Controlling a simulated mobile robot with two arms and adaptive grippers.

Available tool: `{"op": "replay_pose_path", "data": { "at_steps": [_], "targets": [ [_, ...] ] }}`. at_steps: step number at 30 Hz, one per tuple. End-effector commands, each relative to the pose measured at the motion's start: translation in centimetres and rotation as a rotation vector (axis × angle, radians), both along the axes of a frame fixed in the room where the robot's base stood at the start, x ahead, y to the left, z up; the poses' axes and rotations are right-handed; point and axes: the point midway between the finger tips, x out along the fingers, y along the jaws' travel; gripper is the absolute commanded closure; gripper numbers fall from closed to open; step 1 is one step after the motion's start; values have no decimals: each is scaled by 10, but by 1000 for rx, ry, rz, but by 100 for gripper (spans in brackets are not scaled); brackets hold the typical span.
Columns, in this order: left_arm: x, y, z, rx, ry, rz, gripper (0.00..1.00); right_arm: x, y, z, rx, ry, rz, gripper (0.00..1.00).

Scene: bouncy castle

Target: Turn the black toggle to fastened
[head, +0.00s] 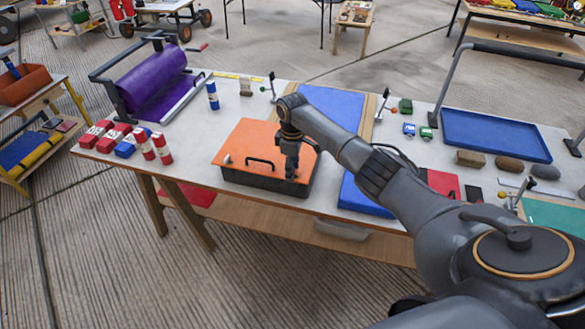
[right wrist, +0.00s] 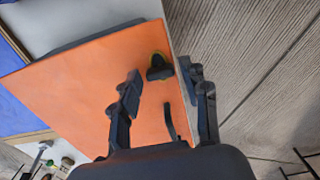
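The black toggle (right wrist: 158,68) sits on a yellowish round base near the edge of an orange lid in the right wrist view. The orange lid (head: 248,141) covers a dark box (head: 262,184) on the table and has a black bar handle (head: 260,162). My right gripper (head: 291,174) points down over the right part of the lid. In the right wrist view, my right gripper (right wrist: 163,78) is open, with the toggle showing between its fingertips. I cannot tell whether they touch it. In the head view the toggle is not distinguishable by the gripper. My left gripper is not in view.
Red and blue cylinders (head: 126,142) and a purple roll (head: 153,79) lie left of the box. A blue mat (head: 332,103) lies behind, and a blue tray (head: 494,135) stands at right. The white tabletop (head: 197,131) is clear just left of the lid.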

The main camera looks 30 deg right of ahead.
Motion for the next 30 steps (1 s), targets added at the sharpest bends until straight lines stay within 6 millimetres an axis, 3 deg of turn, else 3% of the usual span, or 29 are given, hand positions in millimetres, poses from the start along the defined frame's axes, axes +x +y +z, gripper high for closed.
{"op": "replay_pose_path", "data": {
  "at_steps": [9,13,24,30],
  "targets": [
    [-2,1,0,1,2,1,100,0,0,0,0,1,-1,45],
    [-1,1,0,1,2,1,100,0,0,10,1,-1,-1,45],
    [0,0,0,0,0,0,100,1,0,85,0,-3,0,45],
    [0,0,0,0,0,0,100,0,0,113,0,-1,-2,45]
  ]
}}
